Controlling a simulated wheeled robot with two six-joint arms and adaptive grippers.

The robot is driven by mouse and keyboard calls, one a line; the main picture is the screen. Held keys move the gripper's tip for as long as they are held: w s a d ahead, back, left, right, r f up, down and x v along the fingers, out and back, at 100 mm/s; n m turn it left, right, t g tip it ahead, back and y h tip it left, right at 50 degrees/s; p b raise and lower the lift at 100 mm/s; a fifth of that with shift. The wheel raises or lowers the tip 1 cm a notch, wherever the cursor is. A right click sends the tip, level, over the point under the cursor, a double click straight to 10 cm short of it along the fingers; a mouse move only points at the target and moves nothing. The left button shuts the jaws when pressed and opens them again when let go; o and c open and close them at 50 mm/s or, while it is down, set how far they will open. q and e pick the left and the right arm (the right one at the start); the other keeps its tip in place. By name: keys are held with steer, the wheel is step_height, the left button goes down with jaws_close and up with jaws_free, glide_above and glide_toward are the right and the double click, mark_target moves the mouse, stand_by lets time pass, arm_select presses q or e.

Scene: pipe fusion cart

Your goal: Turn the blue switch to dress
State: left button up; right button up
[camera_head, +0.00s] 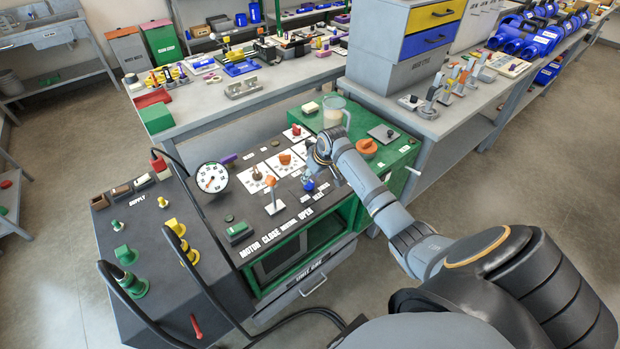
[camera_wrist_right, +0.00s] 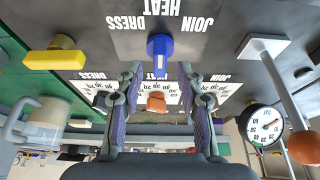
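The blue switch (camera_head: 309,185) sits on the dark front part of the cart's control panel in the head view. In the right wrist view, the blue switch (camera_wrist_right: 160,48) is at the top middle, with DRESS, HEAT and JOIN lettering around it. A white mark shows on it; which label it points to is hard to tell. My right gripper (camera_head: 316,168) is over the panel beside the switch. In the wrist view, my right gripper (camera_wrist_right: 160,72) has its fingers apart, with the blue switch framed between their tips and no clear contact. My left gripper is out of view.
A clear jug (camera_head: 334,112) and an orange cap (camera_head: 366,147) are on the green top. Black hoses cross the cart's left side.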

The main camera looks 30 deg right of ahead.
steer(key=shift+x, duration=1.45)
jaws_close()
